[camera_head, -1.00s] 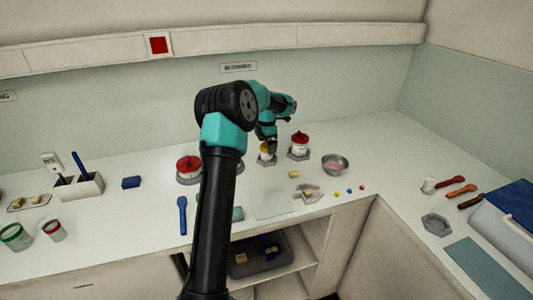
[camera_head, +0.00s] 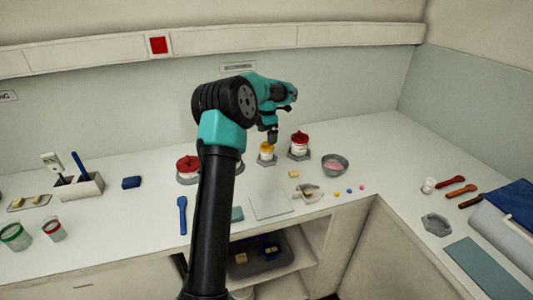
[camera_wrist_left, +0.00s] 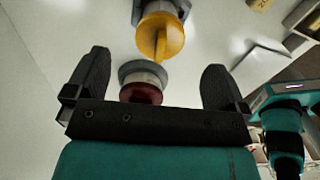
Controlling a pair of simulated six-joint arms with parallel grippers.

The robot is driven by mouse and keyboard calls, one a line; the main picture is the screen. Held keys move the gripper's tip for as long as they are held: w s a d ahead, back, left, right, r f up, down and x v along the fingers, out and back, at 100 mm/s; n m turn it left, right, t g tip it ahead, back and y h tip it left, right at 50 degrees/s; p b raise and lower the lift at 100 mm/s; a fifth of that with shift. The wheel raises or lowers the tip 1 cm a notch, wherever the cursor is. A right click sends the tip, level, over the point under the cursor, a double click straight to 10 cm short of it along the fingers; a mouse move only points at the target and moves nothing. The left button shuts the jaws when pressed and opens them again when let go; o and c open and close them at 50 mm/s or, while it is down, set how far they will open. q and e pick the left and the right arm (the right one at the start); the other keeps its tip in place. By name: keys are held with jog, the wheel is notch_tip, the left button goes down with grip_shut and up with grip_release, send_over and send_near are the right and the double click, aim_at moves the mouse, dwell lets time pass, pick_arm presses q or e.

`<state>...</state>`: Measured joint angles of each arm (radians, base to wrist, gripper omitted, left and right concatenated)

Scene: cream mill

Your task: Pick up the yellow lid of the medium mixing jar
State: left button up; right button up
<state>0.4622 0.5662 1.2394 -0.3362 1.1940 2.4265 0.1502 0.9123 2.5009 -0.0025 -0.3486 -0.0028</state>
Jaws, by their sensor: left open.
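The yellow lid (camera_head: 266,147) sits on the medium mixing jar, a white jar standing in a grey holder at the back of the counter. In the left wrist view the yellow lid (camera_wrist_left: 163,36) shows a raised grip ridge and lies beyond the fingertips, near the top of the picture. My left gripper (camera_head: 272,137) is just above the yellow lid in the head view, apart from it. Its fingers (camera_wrist_left: 157,78) are spread wide and empty. My right gripper is not seen.
A red-lidded jar (camera_head: 299,141) stands close right of the yellow one, and another (camera_head: 188,165) stands left. A grey bowl (camera_head: 335,164) with pink contents is further right. A small yellow block (camera_head: 293,174) lies in front. A white board (camera_head: 270,205) lies near the counter edge.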

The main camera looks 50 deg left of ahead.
pick_arm(q)
jog(key=shift+c, duration=0.7)
jog(key=shift+s+d+r+m, duration=0.1)
jog(key=shift+d+r+m, duration=0.1)
jog(key=shift+r+m, duration=0.4)
jog(key=s+d+r+m+t+y, duration=0.1)
jog(key=d+r+m+y, duration=0.3)
jog(key=r+m, duration=0.6)
jog(key=s+d+m, duration=0.1)
jog(key=m, duration=0.5)
jog(key=shift+d+r+m+t, duration=0.2)
jog(key=shift+d+m+t, duration=0.1)
jog(key=shift+d+m, duration=0.1)
jog(key=shift+a+f, duration=0.1)
jog(key=x, duration=1.2)
jog(key=shift+a, duration=0.15)
